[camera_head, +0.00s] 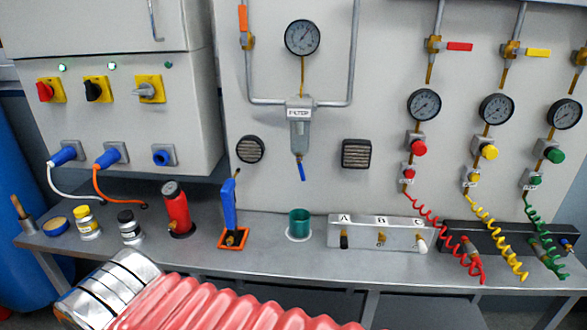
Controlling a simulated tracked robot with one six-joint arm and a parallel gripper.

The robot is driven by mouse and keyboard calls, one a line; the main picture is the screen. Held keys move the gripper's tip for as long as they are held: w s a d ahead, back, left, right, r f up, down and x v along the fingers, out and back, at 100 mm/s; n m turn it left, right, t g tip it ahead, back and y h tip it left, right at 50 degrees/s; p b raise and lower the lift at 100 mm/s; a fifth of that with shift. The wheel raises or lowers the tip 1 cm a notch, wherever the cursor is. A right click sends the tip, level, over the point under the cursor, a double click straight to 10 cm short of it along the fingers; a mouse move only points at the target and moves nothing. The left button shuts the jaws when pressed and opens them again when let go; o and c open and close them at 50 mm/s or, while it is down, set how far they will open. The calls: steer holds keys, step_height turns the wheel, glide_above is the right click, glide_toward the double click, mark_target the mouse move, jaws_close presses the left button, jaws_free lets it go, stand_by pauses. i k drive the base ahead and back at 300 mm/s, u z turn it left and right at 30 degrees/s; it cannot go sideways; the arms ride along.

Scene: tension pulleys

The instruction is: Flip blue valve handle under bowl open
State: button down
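The blue valve handle (302,171) hangs under the filter bowl (299,136) on the grey panel. It points down, tilted slightly to the right. The bowl is a clear-grey cylinder below a block labelled FILTER (300,113), with a round gauge (302,37) above it. Nothing touches the handle. My arm, with a red ribbed cover and a metal section, crosses the bottom left of the picture, in front of the bench. My gripper's fingers do not show.
The steel bench (300,262) below holds a teal cup (299,224), a tall blue-handled valve (229,205) on an orange base, a red cylinder (176,207) and an A-B-C block (380,233). Coiled hoses (445,237) hang at right. Open air lies before the blue handle.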

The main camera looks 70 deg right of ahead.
mark_target(298, 160)
steer(key=u, duration=0.55)
steer(key=k, duration=1.55)
steer(key=z, duration=0.9)
steer(key=i, duration=0.9)
steer(key=u, duration=0.05)
